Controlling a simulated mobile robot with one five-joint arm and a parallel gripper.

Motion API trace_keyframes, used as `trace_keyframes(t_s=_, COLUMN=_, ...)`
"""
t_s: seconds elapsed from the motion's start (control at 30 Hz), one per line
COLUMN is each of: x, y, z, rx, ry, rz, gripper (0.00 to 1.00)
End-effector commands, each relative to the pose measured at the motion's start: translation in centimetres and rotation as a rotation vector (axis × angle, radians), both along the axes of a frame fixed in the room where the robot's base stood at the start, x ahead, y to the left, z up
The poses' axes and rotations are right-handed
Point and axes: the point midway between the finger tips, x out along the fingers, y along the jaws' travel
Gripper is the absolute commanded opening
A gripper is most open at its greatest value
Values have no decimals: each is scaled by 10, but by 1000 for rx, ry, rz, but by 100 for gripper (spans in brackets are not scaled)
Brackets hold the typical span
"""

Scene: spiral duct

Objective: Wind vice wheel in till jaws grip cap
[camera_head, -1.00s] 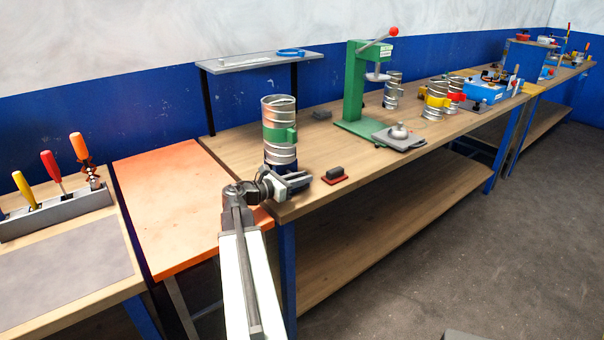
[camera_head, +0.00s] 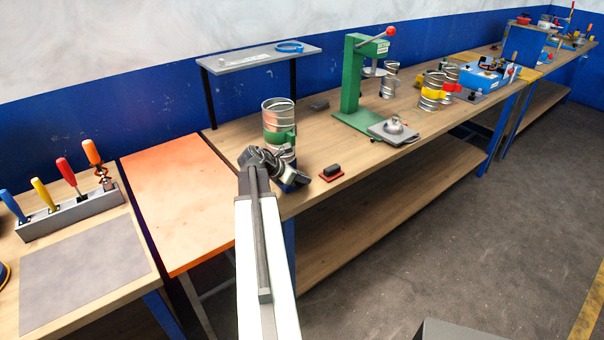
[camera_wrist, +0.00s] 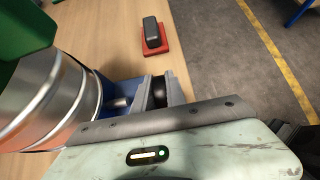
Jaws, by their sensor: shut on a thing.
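A spiral metal duct (camera_head: 278,115) with a green clamp band (camera_head: 281,137) stands upright at the near left corner of the long bench. In the wrist view the duct (camera_wrist: 42,100) fills the left side. The blue vice (camera_wrist: 118,92) is beside the duct's lower end, with a short metal shaft coming from it. My gripper (camera_wrist: 160,92) is shut on the dark vice wheel (camera_wrist: 158,90), which shows between its two grey fingers. In the head view my gripper (camera_head: 297,176) hides most of the vice. I cannot make out the cap or the vice jaws.
A black block on a red base (camera_head: 331,172) lies close by on the bench top. A green press (camera_head: 352,90) stands farther back. An orange table (camera_head: 180,195) and a tool rack (camera_head: 70,208) are at left.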

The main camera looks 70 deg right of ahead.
Motion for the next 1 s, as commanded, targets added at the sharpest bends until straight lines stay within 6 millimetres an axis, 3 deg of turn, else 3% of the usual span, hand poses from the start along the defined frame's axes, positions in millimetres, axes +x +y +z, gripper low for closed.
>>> trace_keyframes(t_s=0.43, x=-1, y=-1, z=0, rx=9, ry=-6, rz=0, gripper=0)
trace_keyframes(t_s=0.47, x=-1, y=-1, z=0, rx=8, ry=-5, rz=0, gripper=19)
trace_keyframes(t_s=0.53, x=-1, y=-1, z=0, rx=8, ry=-5, rz=0, gripper=38)
trace_keyframes(t_s=0.87, x=0, y=0, z=1, rx=8, ry=-5, rz=0, gripper=38)
trace_keyframes(t_s=1.0, x=5, y=8, z=11, rx=9, ry=-5, rz=1, gripper=38)
